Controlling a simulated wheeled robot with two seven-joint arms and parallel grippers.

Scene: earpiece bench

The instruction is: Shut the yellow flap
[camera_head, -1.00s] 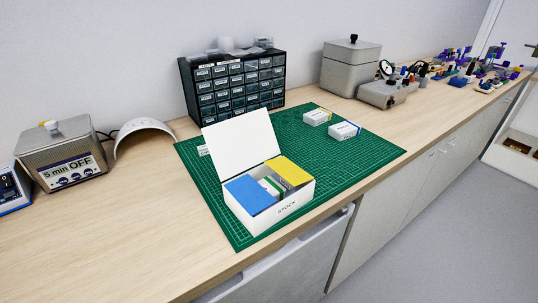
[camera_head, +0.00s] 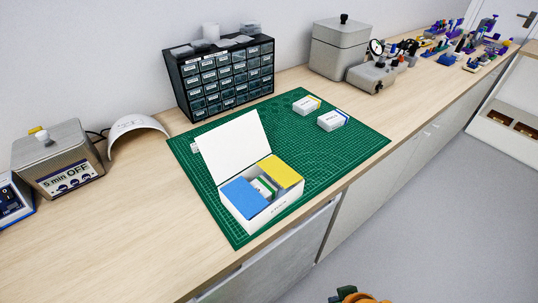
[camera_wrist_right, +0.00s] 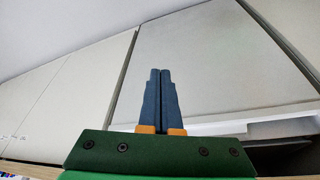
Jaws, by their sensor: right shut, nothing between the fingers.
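The yellow flap (camera_head: 281,171) is at the right part of a small white box (camera_head: 262,222) in the head view. I cannot tell whether it lies fully flat. A blue flap (camera_head: 243,198) covers the box's left part, with white and green items between the two. The box's white lid (camera_head: 236,146) stands open, leaning back. My right gripper (camera_wrist_right: 160,72) is shut and empty in the wrist view, in front of pale cabinet fronts. In the head view only an orange and dark part of my right arm shows at the bottom edge, well below the box. My left gripper is out of view.
The box stands on a green cutting mat (camera_head: 328,160) near the bench's front edge. Two small cartons (camera_head: 307,105) (camera_head: 332,120) lie farther back. A drawer cabinet (camera_head: 219,79) stands behind the mat, a grey cleaner (camera_head: 58,160) at left. The mat right of the box is clear.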

